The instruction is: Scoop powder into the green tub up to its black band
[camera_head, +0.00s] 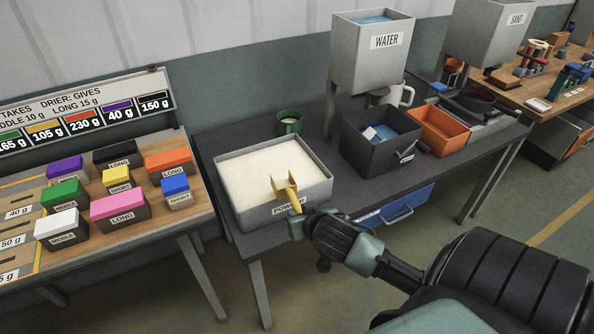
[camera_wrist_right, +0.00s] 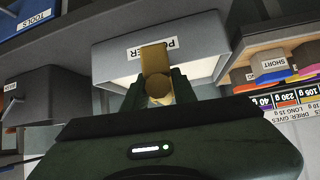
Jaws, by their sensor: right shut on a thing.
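The powder bin (camera_head: 323,201) is a grey box filled with pale powder (camera_head: 262,170); it also shows in the wrist view (camera_wrist_right: 207,28). The small green tub (camera_head: 289,124) stands behind the bin's back right corner; its contents and black band are too small to make out. My right gripper (camera_head: 298,216) is shut on the handle of a yellow scoop (camera_head: 284,186), which also shows in the wrist view (camera_wrist_right: 155,60). The scoop's head is over the bin's front part; I cannot tell whether it touches the powder. My left gripper is not in view.
Right of the bin, the dark table (camera_head: 339,185) has a bare strip, then a dark container (camera_head: 372,158) and an orange box (camera_head: 440,128). The WATER hopper (camera_head: 371,70) hangs over the back. Coloured blocks (camera_head: 118,210) fill the left table.

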